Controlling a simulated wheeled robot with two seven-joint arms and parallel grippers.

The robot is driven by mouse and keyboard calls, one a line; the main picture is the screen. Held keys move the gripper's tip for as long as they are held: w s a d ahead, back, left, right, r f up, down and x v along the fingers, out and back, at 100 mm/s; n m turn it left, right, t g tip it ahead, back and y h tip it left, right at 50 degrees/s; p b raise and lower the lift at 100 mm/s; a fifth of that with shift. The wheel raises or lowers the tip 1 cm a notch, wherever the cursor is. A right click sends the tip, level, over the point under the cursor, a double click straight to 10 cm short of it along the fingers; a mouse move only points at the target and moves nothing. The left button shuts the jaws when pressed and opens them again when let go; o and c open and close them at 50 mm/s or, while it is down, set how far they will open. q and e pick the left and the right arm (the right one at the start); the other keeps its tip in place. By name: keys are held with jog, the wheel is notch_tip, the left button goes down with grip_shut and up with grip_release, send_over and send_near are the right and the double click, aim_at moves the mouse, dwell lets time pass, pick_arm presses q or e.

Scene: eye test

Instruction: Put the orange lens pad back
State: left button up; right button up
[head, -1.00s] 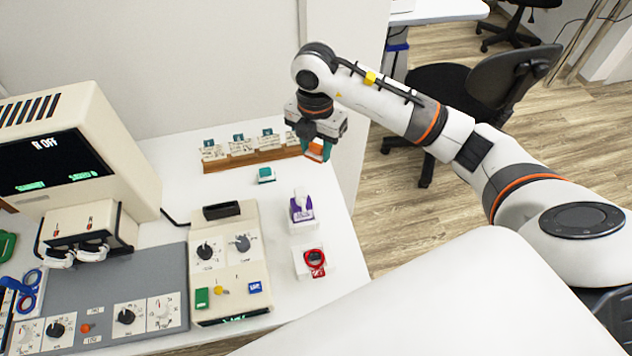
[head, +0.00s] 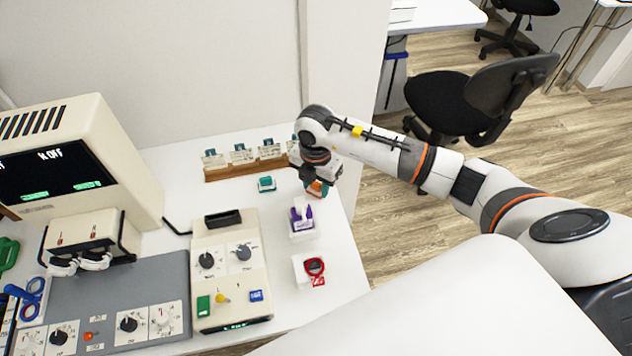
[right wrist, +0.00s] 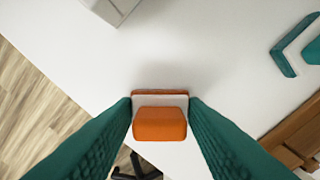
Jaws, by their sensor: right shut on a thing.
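The orange lens pad (right wrist: 160,124) is between the two teal fingers of my right gripper (right wrist: 160,118) in the right wrist view. The fingers touch it on both sides. In the head view my right gripper (head: 318,187) holds the orange pad (head: 315,189) low over the white table's right edge, behind the purple piece. I cannot tell whether the pad touches the table. A teal pad (head: 266,184) sits on the table to its left. My left gripper is not in view.
A wooden rack (head: 222,173) with several white cards stands at the back. A purple piece (head: 302,214) and a red ring (head: 315,267) sit on white blocks in front. A control box (head: 230,255) and a cream machine with a screen (head: 50,165) stand left.

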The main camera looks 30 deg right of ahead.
aim_at(316, 183)
jog(key=shift+f, duration=0.15)
jog(key=o, duration=0.9)
jog(key=shift+o, duration=0.2)
jog(key=shift+r, duration=0.2)
notch_tip(316, 183, up, 12)
jog(key=b, duration=0.1)
jog(key=shift+b, duration=0.35)
